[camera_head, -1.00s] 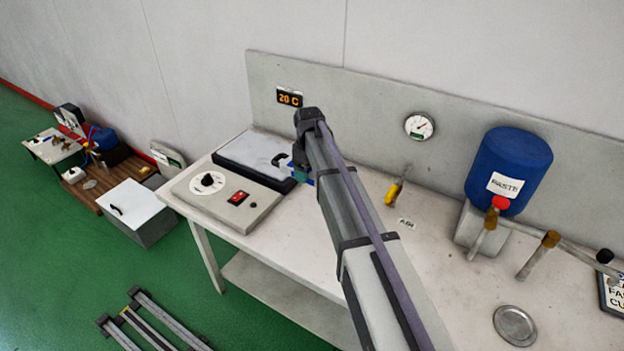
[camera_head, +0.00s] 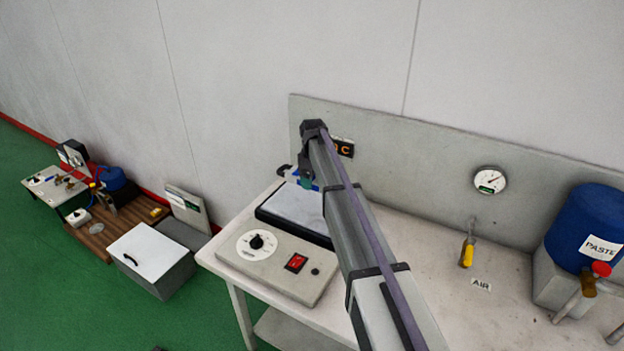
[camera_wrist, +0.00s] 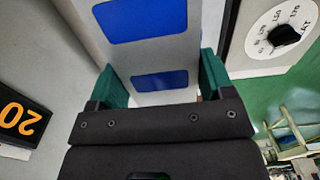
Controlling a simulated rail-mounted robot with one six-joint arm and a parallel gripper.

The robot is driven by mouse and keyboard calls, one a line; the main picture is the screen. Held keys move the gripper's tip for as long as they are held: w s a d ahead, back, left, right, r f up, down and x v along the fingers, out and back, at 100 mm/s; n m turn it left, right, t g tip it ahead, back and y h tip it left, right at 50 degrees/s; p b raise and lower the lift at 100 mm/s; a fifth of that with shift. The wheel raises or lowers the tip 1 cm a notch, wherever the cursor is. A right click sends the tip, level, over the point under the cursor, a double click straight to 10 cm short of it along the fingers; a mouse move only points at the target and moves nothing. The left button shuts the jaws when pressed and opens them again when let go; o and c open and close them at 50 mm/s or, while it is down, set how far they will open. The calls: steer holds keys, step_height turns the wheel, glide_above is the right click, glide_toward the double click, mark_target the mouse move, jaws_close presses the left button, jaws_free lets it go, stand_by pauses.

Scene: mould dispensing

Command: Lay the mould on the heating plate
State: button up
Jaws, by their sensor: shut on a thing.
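The mould (camera_wrist: 112,57) is a pale grey piece with blue rectangles on its face. In the wrist view it lies between the green fingers of my gripper (camera_wrist: 157,88), which is shut on it. In the head view my gripper (camera_head: 305,181) shows small at the end of my arm, at the back part of the heating plate, with a little blue beside it. The heating plate (camera_head: 287,208) has a pale flat top and black sides, behind a control box. My arm covers its right part. I cannot tell the gap between mould and plate.
The control box (camera_head: 265,262) has a dial and a red switch. A display (camera_head: 343,148), partly hidden by my arm, hangs on the backboard (camera_head: 430,165). A yellow-handled air nozzle (camera_head: 467,252) and a blue paste tank (camera_head: 590,230) stand right. The bench middle is clear.

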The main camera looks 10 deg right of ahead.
mark_target(313, 206)
steer(key=shift+s+d+f, duration=0.1)
steer(key=shift+s+f, duration=0.05)
steer(key=shift+f, duration=0.05)
step_height(313, 206, down, 9)
steer(key=b, duration=0.9)
steer(key=shift+f+b, duration=0.15)
steer(key=shift+b, duration=0.15)
steer(key=o, duration=1.1)
